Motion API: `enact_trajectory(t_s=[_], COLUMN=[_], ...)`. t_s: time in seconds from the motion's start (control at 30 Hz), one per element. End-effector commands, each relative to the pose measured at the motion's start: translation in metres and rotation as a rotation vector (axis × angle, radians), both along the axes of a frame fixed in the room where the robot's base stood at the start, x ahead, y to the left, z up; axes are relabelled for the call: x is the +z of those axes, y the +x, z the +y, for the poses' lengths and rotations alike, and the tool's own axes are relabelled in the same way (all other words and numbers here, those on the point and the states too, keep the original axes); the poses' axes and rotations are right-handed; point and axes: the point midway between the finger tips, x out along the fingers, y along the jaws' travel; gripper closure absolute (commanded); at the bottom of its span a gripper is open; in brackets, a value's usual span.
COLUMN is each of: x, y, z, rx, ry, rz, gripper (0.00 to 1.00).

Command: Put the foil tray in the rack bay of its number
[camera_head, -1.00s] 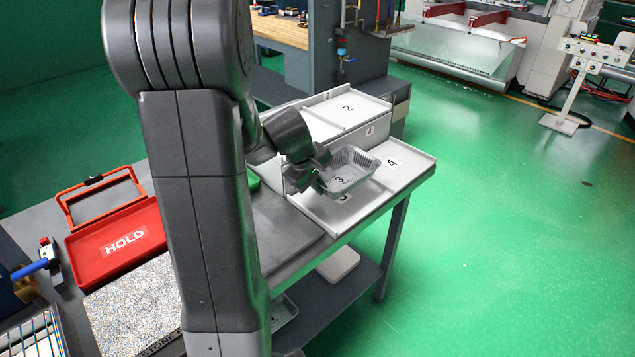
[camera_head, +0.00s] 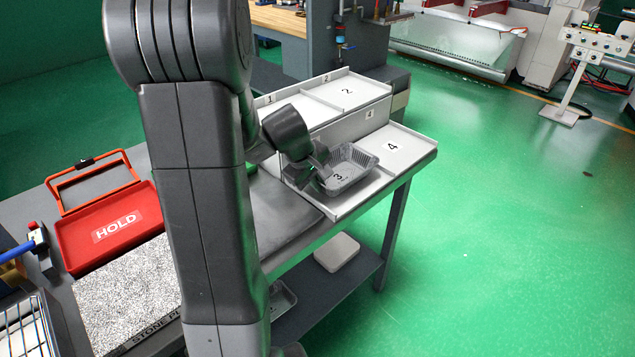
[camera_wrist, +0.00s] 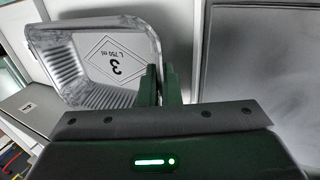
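The foil tray (camera_head: 352,158) is a silver, ribbed open dish. In the wrist view, the tray (camera_wrist: 85,97) shows a diamond label with a 3 and "L 750 ml". My gripper (camera_head: 318,173) is at the tray's left side, and its two fingers (camera_wrist: 161,85) close on the tray's near wall. The rack's lower right bay, marked 4 (camera_head: 405,148), is empty. The tray is low over the lower left bay (camera_head: 345,208) and covers most of its floor. I cannot tell whether its base touches.
The upper bays, marked 1 (camera_head: 268,112) and 2 (camera_head: 362,92), are empty. A red HOLD tray (camera_head: 75,228) and a speckled stone plate (camera_head: 135,290) are at the left. A dark flat surface (camera_head: 280,215) adjoins the rack.

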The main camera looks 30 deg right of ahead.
Motion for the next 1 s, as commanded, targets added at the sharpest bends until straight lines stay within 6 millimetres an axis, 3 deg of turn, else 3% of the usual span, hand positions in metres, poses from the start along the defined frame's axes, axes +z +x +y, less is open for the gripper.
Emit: enact_trajectory(t_s=[0.97,1.0], x=[-0.0059,-0.0054], y=[-0.0011,-0.0011], z=[-0.0004,-0.0004], rx=[0.000,0.000], ry=[0.000,0.000], rz=[0.000,0.000], gripper=[1.00,0.92])
